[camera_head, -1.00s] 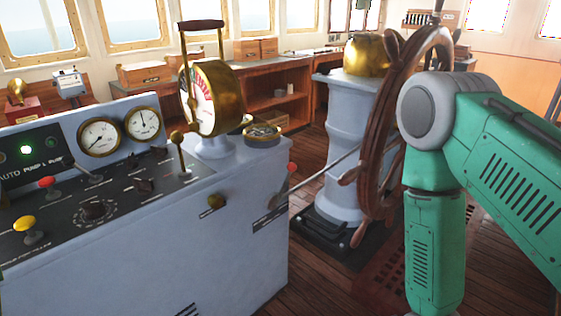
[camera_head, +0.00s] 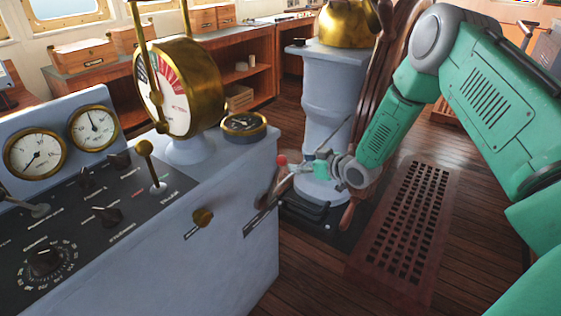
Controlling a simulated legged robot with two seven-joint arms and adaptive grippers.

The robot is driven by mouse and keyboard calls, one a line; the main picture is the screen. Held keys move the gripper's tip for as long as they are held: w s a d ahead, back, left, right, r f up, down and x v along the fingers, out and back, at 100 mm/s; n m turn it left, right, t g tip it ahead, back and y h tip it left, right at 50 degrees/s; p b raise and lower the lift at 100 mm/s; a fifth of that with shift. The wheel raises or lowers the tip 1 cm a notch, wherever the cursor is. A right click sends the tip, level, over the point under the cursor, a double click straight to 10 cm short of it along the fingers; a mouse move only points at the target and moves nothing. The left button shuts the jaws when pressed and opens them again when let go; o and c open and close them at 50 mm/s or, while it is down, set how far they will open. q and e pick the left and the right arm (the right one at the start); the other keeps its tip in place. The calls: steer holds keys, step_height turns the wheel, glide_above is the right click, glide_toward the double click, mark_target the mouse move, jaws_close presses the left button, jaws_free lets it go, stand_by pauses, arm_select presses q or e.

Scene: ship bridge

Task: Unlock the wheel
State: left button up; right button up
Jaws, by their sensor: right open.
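The wooden ship's wheel (camera_head: 376,88) stands edge-on at the upper middle, in front of its grey pedestal (camera_head: 325,95). My right arm hides part of it. A lever with a red knob (camera_head: 282,160) sticks out from the right side of the grey console, by a dark slot plate (camera_head: 262,213). My right gripper (camera_head: 292,176) is open, with its fingers close beside the lever just below the red knob. I cannot tell whether they touch it. My left gripper is not in view.
The console (camera_head: 232,235) fills the left, with gauges, knobs and a brass telegraph (camera_head: 185,88). A dark pedestal base (camera_head: 322,222) and a reddish floor grating (camera_head: 405,225) lie at the right. Wooden shelves (camera_head: 245,75) stand behind.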

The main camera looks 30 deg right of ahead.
mark_target(285, 161)
steer(key=x, duration=0.8)
steer(key=shift+s+a+b, duration=0.1)
steer(key=shift+a+b, duration=0.3)
steer(key=shift+w+d+f, duration=0.2)
steer(key=shift+w+f, duration=0.1)
steer(key=shift+w, duration=0.2)
steer(key=shift+a+r, duration=0.1)
steer(key=shift+a, duration=0.15)
jaws_close()
